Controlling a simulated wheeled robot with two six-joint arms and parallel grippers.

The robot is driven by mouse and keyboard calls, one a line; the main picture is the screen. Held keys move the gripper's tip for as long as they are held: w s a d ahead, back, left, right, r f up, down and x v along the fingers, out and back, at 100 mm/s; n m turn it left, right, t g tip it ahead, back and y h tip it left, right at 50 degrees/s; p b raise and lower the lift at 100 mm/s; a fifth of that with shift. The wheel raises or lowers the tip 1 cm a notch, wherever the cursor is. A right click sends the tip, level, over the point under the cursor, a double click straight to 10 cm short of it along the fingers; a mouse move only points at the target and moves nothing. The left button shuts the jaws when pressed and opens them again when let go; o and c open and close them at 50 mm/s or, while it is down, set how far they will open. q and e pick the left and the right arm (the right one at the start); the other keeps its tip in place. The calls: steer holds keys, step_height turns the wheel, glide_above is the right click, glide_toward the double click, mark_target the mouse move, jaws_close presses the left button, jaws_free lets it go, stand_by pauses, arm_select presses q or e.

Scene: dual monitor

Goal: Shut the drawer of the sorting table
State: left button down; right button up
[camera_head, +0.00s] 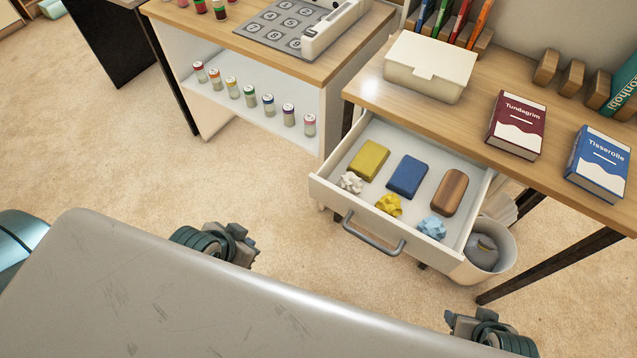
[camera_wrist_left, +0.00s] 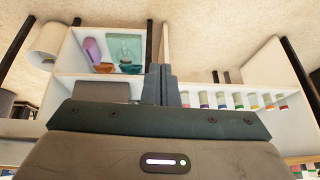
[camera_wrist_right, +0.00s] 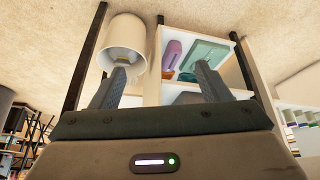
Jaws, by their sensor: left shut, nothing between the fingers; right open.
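The drawer (camera_head: 327,196) of the wood-topped table (camera_head: 485,77) stands pulled open, its front facing me. Its grey bar handle (camera_head: 373,237) is on the front panel. Inside lie a yellow block (camera_head: 369,160), a blue block (camera_head: 407,176), a brown block (camera_head: 450,192) and crumpled white, yellow and light-blue pieces. My left gripper (camera_head: 240,243) is left of the drawer front, apart from it; its fingers are together and empty in the left wrist view (camera_wrist_left: 160,83). My right gripper (camera_head: 462,324) is low at right, apart from the drawer; its fingers are spread and empty in the right wrist view (camera_wrist_right: 163,84).
A white bin (camera_head: 484,255) stands on the floor beside the drawer's right side. A white box (camera_head: 430,66), a red book (camera_head: 516,125) and a blue book (camera_head: 599,164) are on the tabletop. A shelf unit with small jars (camera_head: 249,96) stands left. Carpet in front is clear.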

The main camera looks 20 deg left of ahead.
steer(key=s+d+f+g+p, duration=0.25)
steer(key=f+p, duration=0.45)
steer(key=f, duration=1)
arm_select(q)
steer(key=w+d+r+m+g+h+p, duration=0.1)
steer(key=w+d+r+m+h+p, duration=0.15)
steer(key=r+m, duration=0.6)
steer(key=w+d+r+m+h+p, duration=0.2)
steer(key=r+m+h+p, duration=0.15)
steer(key=r+m, duration=0.55)
glide_toward(324, 191)
step_height(324, 191, down, 4)
steer(key=s+d, duration=0.2)
steer(key=w, duration=0.1)
steer(key=w+p, duration=0.2)
steer(key=shift+w+d+r+n+y, duration=0.15)
steer(key=shift+w+d+n+y, duration=0.2)
steer(key=shift+w+d+y, duration=0.05)
arm_select(e)
steer(key=s+d+f, duration=0.1)
steer(key=s+f, duration=0.3)
steer(key=s, duration=0.5)
steer(key=s+d+f+g, duration=0.1)
steer(key=s+f, duration=0.4)
steer(key=s, duration=0.4)
steer(key=shift+d+f+h, duration=0.15)
steer(key=shift+d+h, duration=0.15)
steer(key=shift+h, duration=0.1)
steer(key=shift+s, duration=0.1)
